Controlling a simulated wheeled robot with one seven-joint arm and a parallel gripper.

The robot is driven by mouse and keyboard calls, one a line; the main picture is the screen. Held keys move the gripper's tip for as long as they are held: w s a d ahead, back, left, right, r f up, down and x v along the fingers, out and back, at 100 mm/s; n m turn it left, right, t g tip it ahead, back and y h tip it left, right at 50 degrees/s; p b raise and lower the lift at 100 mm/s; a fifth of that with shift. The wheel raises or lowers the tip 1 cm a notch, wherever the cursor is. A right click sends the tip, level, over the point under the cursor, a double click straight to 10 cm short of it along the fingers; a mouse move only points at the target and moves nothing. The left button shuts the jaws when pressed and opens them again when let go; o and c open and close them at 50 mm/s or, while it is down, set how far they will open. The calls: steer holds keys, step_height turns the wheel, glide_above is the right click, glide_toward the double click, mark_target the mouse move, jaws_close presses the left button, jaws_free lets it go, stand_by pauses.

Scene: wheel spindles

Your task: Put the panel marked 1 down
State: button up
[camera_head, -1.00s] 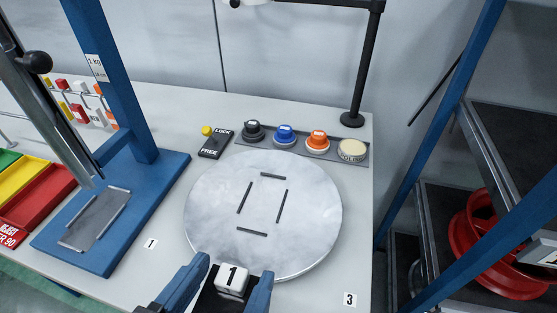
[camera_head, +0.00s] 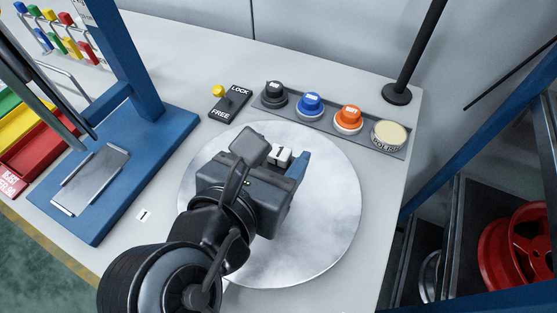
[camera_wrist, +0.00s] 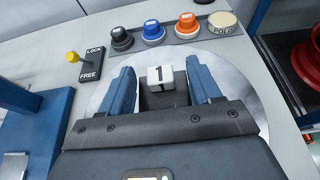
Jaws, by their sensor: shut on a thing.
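The panel marked 1 shows its white block with a black 1 (camera_head: 281,155) above the round metal turntable (camera_head: 335,215). In the wrist view the white block (camera_wrist: 160,76) stands between my two blue fingers, with a dark part below it. My gripper (camera_wrist: 163,90) is shut on the panel and is over the middle of the turntable. In the head view my gripper (camera_head: 280,163) and wrist hide most of the panel and the slots seen earlier. I cannot tell whether the panel's underside touches the disc.
A LOCK/FREE lever (camera_head: 229,103) and a row of knobs (camera_head: 310,104) stand behind the turntable. A blue press stand (camera_head: 145,150) is at left.

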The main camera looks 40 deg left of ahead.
mark_target(271, 158)
steer(key=shift+w+a+f, duration=0.35)
steer(key=shift+w+f, duration=0.05)
steer(key=shift+w, duration=0.2)
steer(key=shift+w+a+f, duration=0.3)
steer(key=shift+w+f, duration=0.1)
steer(key=shift+w, duration=0.15)
steer(key=shift+f, duration=2)
steer(key=o, duration=1.1)
steer(key=v, duration=1.2)
